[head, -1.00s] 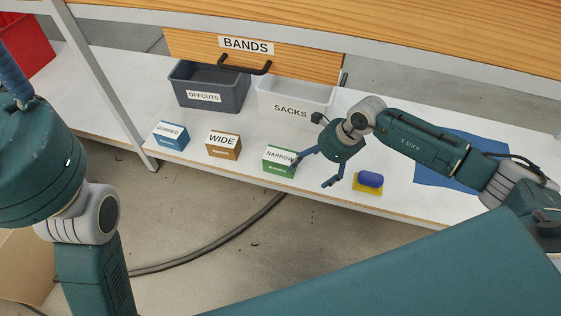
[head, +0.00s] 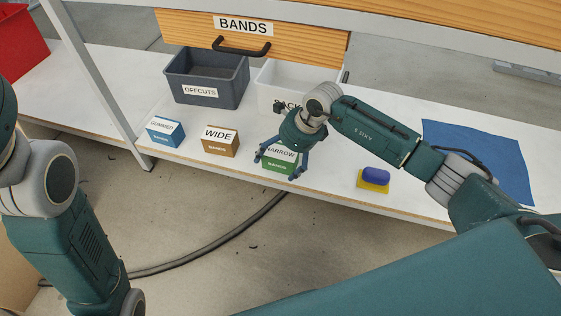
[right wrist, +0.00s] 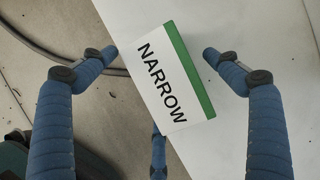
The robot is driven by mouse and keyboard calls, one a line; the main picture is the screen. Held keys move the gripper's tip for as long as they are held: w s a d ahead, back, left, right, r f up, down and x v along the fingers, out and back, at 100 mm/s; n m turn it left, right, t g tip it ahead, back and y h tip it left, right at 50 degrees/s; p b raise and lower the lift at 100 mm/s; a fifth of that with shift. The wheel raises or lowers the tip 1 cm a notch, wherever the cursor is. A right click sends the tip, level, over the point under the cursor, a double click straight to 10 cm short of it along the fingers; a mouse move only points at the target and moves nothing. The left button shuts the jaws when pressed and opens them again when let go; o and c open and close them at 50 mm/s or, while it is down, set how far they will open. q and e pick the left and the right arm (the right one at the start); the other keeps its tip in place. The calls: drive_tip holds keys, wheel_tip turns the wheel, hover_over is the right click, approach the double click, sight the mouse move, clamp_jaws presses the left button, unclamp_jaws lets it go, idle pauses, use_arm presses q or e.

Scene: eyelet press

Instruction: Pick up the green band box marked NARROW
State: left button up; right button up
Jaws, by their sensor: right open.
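The green and white band box marked NARROW (head: 280,158) stands near the front edge of the white shelf (head: 335,178) in the head view, partly covered by my right gripper (head: 277,167). The right gripper is open, its fingers at either side of the box. In the right wrist view the box (right wrist: 172,82) shows its white NARROW face, turned at a slant, between the two spread blue fingertips (right wrist: 160,54), with gaps on both sides. My left gripper is out of view; only part of that arm shows at the left.
The brown WIDE box (head: 220,141) and blue box (head: 165,132) stand to the left. Behind are the grey OFFCUTS bin (head: 206,92) and white SACKS bin (head: 268,98). A blue and yellow block (head: 374,178) and blue mat (head: 478,155) lie to the right.

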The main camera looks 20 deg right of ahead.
drive_tip(key=shift+c, duration=0.5)
drive_tip(key=c, duration=1.3)
drive_tip(key=shift+r, duration=0.1)
